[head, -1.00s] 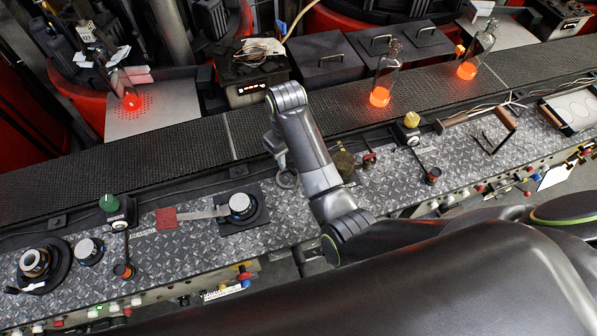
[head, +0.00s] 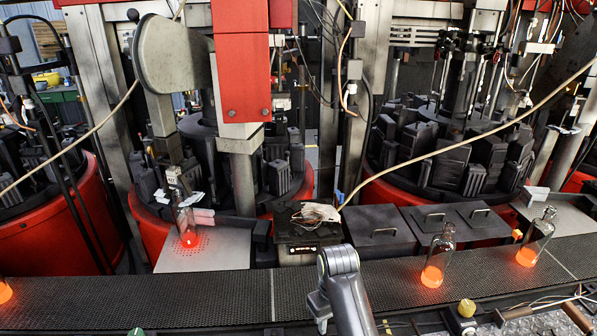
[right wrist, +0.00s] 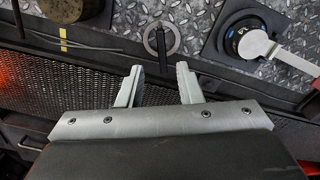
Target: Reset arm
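My right arm reaches up from the bottom of the head view, and its gripper (head: 319,314) hangs at the near edge of the conveyor belt, partly cut off by the frame. In the right wrist view the two pale fingers of my right gripper (right wrist: 158,82) stand well apart with nothing between them. They point toward the belt edge and the metal deck plate. My left arm and gripper show in no view.
Glass bottles with glowing bases stand on the dark conveyor belt (head: 190,303): one bottle (head: 438,258) and another (head: 535,240) at right. A third bottle (head: 186,222) stands on a perforated plate (head: 225,254). A yellow knob (head: 466,308) sits at the near edge. Red rotary machines stand behind.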

